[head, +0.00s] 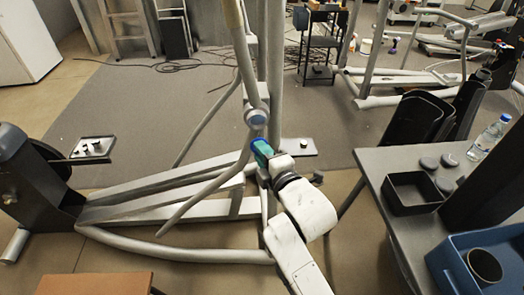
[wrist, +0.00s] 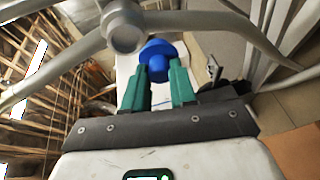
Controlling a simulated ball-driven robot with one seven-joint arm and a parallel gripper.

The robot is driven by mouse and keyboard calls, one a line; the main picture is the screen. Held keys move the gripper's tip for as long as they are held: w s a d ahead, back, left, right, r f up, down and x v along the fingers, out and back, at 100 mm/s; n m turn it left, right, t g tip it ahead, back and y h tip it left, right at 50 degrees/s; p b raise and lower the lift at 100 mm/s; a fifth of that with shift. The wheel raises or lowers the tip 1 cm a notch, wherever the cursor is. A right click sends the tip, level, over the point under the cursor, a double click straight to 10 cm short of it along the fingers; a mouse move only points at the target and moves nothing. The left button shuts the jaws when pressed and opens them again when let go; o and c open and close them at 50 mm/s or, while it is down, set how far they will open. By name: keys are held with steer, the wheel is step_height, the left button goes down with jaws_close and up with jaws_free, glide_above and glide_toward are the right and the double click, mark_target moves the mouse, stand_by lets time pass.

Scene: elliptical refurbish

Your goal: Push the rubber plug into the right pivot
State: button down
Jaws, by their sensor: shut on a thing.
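My gripper (wrist: 159,72) has green fingers and is shut on the blue rubber plug (wrist: 157,56), a rounded blue piece at the fingertips. In the head view my gripper (head: 265,153) is at the centre, with the plug's blue edge (head: 259,145) showing at its tip. A round grey pivot (head: 257,118) on the elliptical's frame is just above the plug in the head view. In the wrist view a round grey pivot end (wrist: 122,36) is up and left of the plug. The plug appears apart from it; the exact gap is hard to judge.
The elliptical's grey tubes (head: 214,184) run close around my arm. A grey table (head: 385,160) on the right holds a black tray (head: 411,192), a bottle (head: 489,137) and a blue bin (head: 452,266). A small tray (head: 92,147) with parts is at left.

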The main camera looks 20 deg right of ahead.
steer(key=shift+w+d+r+n+t, duration=0.25)
steer(key=shift+w+r+t, duration=0.15)
steer(key=shift+w+r, duration=0.3)
steer(key=shift+w+d+r+n+t, duration=0.1)
steer(key=shift+w+r+n+t, duration=0.15)
steer(key=shift+w+r+t, duration=0.4)
steer(key=shift+s+r+g, duration=0.1)
steer(key=shift+s+g, duration=0.1)
steer(key=shift+g, duration=0.05)
steer(key=c, duration=1.4)
jaws_free()
jaws_close()
steer(key=shift+d, duration=0.1)
steer(key=shift+w+d, duration=0.15)
steer(key=shift+w, duration=0.4)
